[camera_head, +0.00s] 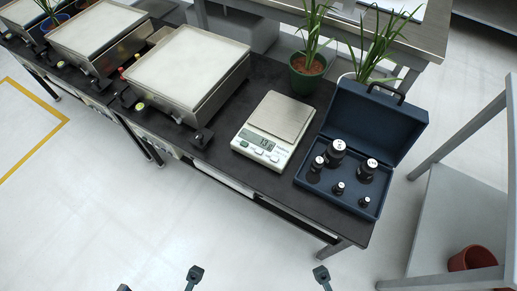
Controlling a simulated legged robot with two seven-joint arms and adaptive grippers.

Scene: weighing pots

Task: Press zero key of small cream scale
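The small cream scale (272,131) stands on the black bench, with a bare square metal pan (281,116). Its front panel has a lit display (264,143) with dark digits too small to read surely. A row of small keys (258,151) lies below the display. Their labels are unreadable, so I cannot tell which is the zero key. My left gripper (159,280) shows two separated fingertips at the bottom edge, open and empty, well short of the bench. My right gripper (321,275) shows only one fingertip at the bottom edge; its other finger is not visible.
An open blue case (370,135) with several black weights (366,170) stands right of the scale. A potted plant (306,72) is behind. Floor before the bench is clear.

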